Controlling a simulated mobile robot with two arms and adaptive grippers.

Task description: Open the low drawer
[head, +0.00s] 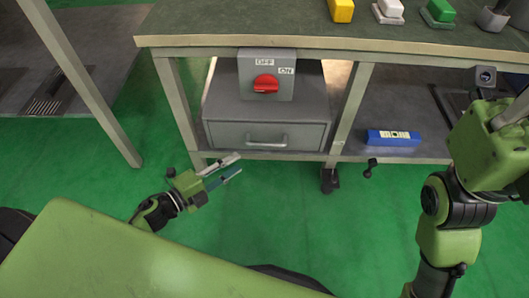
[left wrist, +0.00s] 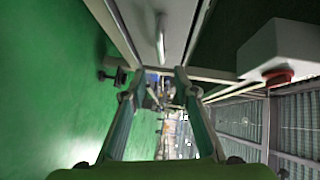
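The low drawer (head: 225,133) is a grey metal drawer under the workbench, and it looks shut. Its pale bar handle (head: 266,140) runs across the front. In the left wrist view the handle (left wrist: 160,42) shows at the top, ahead of the fingers, on the grey drawer front (left wrist: 178,20). My left gripper (head: 232,167) is open and empty, below and left of the handle, apart from the drawer. Its two fingers are spread in the left wrist view (left wrist: 153,80). My right arm shows at the right, but its gripper is not clearly visible.
A blue level-like block (head: 393,138) lies on the lower shelf. A bench leg and caster (head: 329,180) stand right of the drawer.

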